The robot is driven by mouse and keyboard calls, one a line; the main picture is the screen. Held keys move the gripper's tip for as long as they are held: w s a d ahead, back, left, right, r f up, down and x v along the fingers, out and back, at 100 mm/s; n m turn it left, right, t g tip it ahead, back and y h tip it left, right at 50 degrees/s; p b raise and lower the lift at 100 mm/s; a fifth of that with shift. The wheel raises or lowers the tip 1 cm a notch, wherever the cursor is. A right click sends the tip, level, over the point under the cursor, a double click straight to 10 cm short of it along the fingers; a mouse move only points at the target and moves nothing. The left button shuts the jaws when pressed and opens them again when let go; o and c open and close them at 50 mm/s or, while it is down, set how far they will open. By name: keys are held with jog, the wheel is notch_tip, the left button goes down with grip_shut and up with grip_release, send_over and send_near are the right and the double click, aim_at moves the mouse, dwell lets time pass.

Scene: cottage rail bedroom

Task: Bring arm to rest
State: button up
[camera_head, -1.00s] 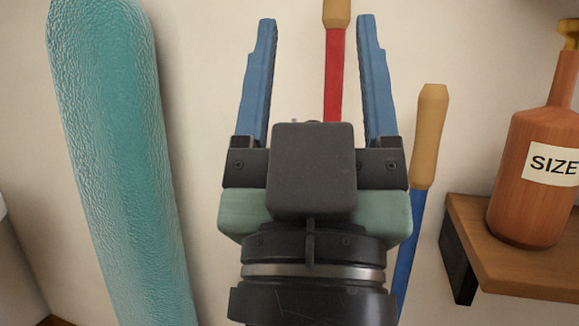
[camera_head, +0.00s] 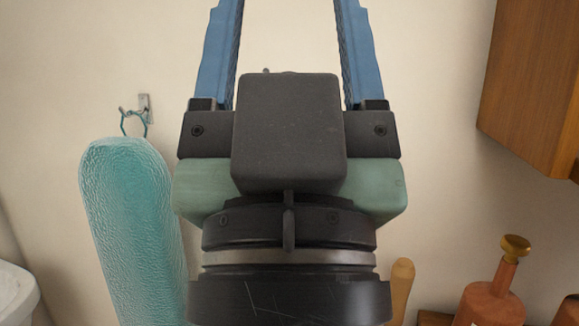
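My gripper (camera_head: 288,30) is large in the middle of the head view, close to the camera and pointing up. Its two blue fingers stand wide apart, with only bare wall between them. The fingertips are cut off by the top edge. The gripper is open and empty. My wrist and gripper body hide the wall behind the lower middle.
A teal textured long object (camera_head: 132,230) hangs from a wall hook (camera_head: 145,107) at left. A wooden cabinet (camera_head: 533,85) juts in at upper right. A bottle (camera_head: 492,298), a wooden handle (camera_head: 401,288) and a white rounded thing (camera_head: 14,290) show low down. The wall between is bare.

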notch_tip(320, 180, up, 14)
jog(key=p, duration=1.1)
jog(key=shift+f, duration=0.25)
